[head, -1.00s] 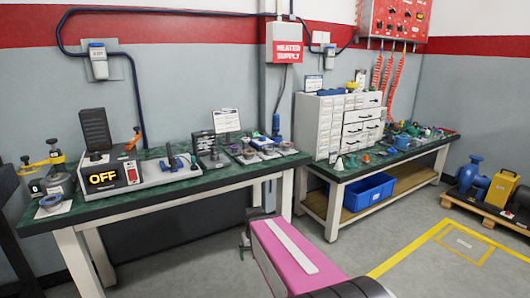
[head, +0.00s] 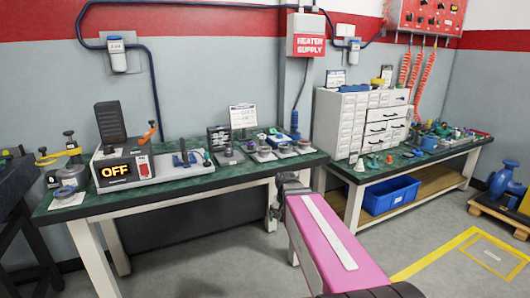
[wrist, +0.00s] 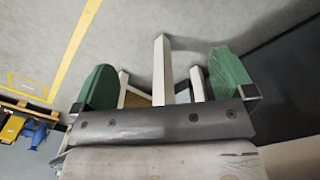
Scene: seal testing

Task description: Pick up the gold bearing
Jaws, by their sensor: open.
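I cannot pick out a gold bearing in either view. Several small ring-shaped parts sit on pale plates, such as a dark ring (head: 229,158), at the right end of the left green-topped bench (head: 190,188). My gripper (head: 278,196) is at the far end of my pink arm, by the bench's front right, apart from the parts. In the wrist view, its two green-padded fingers (wrist: 165,82) stand wide apart, with nothing between them; floor and white bench legs show beyond.
The right bench (head: 400,166) carries a white drawer cabinet (head: 352,125) and many small parts, with a blue bin (head: 390,195) below. A blue pump (head: 503,184) is at far right. The floor in front is clear.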

